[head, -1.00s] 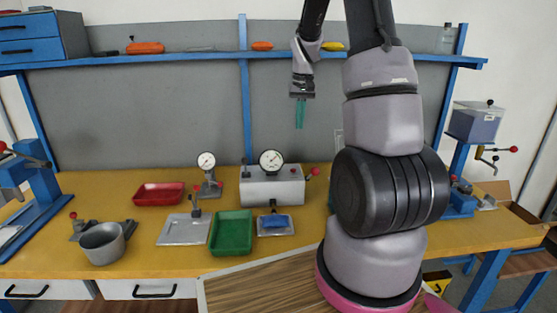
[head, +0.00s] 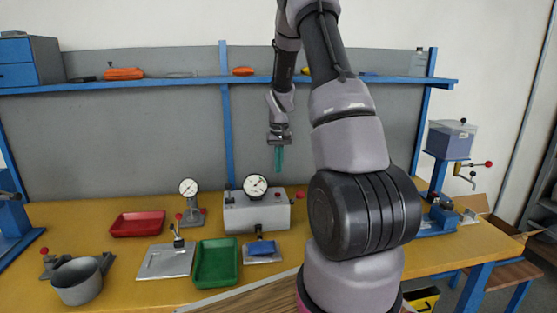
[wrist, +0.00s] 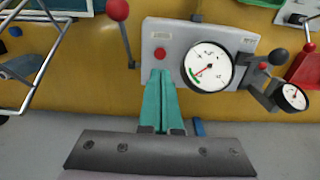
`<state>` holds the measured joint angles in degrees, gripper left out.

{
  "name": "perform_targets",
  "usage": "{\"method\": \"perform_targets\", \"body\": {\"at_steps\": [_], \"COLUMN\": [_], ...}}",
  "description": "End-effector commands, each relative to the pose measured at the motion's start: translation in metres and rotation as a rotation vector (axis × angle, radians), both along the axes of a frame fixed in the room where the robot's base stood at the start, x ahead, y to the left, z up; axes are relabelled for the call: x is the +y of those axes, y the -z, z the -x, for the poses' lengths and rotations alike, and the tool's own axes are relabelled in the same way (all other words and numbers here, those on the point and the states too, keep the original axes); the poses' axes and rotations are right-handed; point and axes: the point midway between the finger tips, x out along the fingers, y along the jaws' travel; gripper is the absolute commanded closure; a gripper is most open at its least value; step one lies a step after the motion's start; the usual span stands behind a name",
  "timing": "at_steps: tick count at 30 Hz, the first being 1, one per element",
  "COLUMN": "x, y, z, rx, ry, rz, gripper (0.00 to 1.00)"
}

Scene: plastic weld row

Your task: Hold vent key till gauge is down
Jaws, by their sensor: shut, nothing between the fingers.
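My gripper (head: 278,159) has teal fingers that are shut and empty. It points down above the grey box (head: 240,218), apart from it in the head view. In the wrist view the fingertips (wrist: 163,76) appear just below a red button (wrist: 159,53) on the box; I cannot tell if this button is the vent key. The round white gauge (head: 256,187) stands on the box. In the wrist view the gauge (wrist: 208,66) is right of the fingers, its needle seeming to point lower left near a green mark. A red-knobbed lever (wrist: 118,12) is at the box's other end.
A second gauge (head: 189,188) on a stand is left of the box. A red tray (head: 137,224), green tray (head: 216,264), metal plate (head: 166,261) and grey pot (head: 78,283) sit on the yellow bench. A blue shelf (head: 180,81) runs behind my arm.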

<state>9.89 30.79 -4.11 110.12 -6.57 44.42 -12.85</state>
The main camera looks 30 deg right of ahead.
Motion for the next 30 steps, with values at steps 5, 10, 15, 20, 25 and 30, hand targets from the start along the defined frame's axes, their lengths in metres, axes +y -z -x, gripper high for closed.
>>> {"method": "perform_targets", "body": {"at_steps": [5,10,15,20,25,30], "x": [0.001,0.0,0.001,0.001,0.001,0.001], "y": [0.041,0.068,0.082,0.085,0.085,0.092], "z": [0.0,-0.001,-0.002,-0.002,-0.002,-0.001], "rx": [0.005,0.002,0.0,0.0,0.0,0.001], "ry": [0.001,0.001,0.002,0.002,0.002,0.001], "rz": [-0.001,0.0,0.0,0.0,0.0,0.0], "gripper": [1.0,1.0,1.0,1.0,1.0,1.0]}}
